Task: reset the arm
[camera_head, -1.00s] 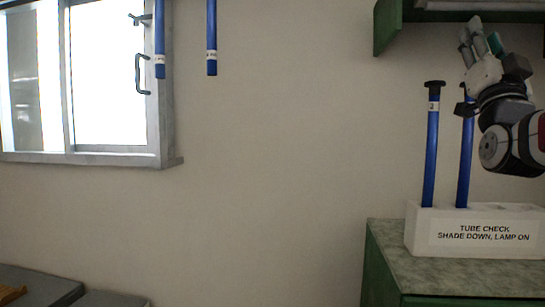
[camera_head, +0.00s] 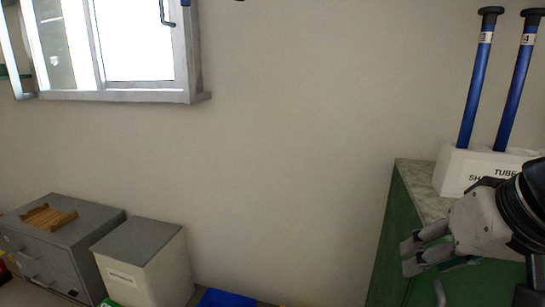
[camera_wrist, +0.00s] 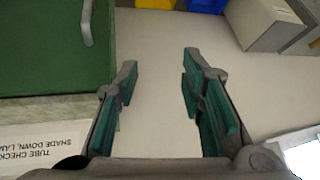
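My gripper (camera_head: 425,252) is at the lower right in the head view, low in front of the green cabinet and below the white rack. The wrist view shows its two fingers (camera_wrist: 160,85) spread apart with nothing between them. A blue tube labelled 3 (camera_head: 475,95) and a blue tube labelled 4 (camera_head: 515,90), both with black caps, stand in the white rack (camera_head: 452,170). My gripper is apart from both tubes.
The green cabinet (camera_head: 395,235) with a stone-like top (camera_head: 415,180) is at the right. A grey drawer unit (camera_head: 85,240) bearing a wooden piece (camera_head: 48,217), a pale bin (camera_head: 150,265) and a blue container (camera_head: 225,298) are at lower left. The wall between is bare.

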